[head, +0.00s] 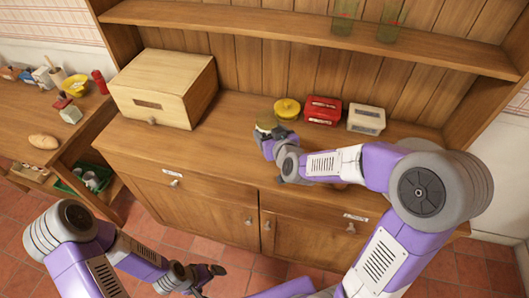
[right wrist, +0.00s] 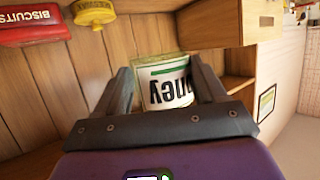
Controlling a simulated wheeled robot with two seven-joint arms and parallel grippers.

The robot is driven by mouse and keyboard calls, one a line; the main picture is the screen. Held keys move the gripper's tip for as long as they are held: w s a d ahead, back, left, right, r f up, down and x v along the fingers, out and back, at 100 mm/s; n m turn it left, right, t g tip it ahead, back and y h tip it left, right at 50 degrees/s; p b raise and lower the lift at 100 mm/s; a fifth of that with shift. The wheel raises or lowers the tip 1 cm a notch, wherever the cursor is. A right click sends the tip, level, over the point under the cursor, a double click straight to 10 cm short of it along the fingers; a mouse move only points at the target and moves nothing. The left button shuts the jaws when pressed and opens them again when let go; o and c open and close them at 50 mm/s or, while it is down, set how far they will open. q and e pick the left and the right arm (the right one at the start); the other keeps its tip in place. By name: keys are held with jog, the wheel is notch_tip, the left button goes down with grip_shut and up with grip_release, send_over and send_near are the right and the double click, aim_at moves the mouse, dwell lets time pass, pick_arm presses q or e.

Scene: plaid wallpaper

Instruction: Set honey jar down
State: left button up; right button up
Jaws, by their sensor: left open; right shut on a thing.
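The honey jar (right wrist: 165,88) has a white label with a green stripe and dark "honey" lettering, upside down in the right wrist view like the biscuit tin's lettering. My right gripper (right wrist: 166,80) is shut on the jar, one finger on each side. In the head view the jar's pale top (head: 266,121) shows over the sideboard top (head: 235,112), in front of the yellow tin. I cannot tell whether its base touches the wood; the gripper hides its lower part. My left gripper (head: 207,275) is open and empty, low in front of the sideboard doors.
On the sideboard stand a wooden bread box (head: 163,88), a yellow lidded tin (head: 287,108), a red biscuit tin (head: 322,110) and a white box (head: 366,118). Two green glasses (head: 344,16) stand on the shelf above. Bare wood lies between bread box and jar.

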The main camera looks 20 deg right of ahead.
aim_at(268, 166)
jog(key=f+b, duration=0.1)
jog(key=f, duration=0.1)
jog(key=w+f+b, duration=0.1)
jog(key=f, duration=0.1)
jog(key=shift+b, duration=0.3)
notch_tip(268, 166, down, 10)
jog(key=b, duration=0.4)
jog(key=shift+f, duration=0.1)
pick_arm(q)
notch_tip(268, 166, down, 8)
jog(key=shift+w, duration=0.45)
jog(key=shift+f+b, duration=0.15)
jog(key=shift+b, duration=0.15)
pick_arm(e)
jog(key=o, duration=1.6)
jog(key=shift+f, duration=0.1)
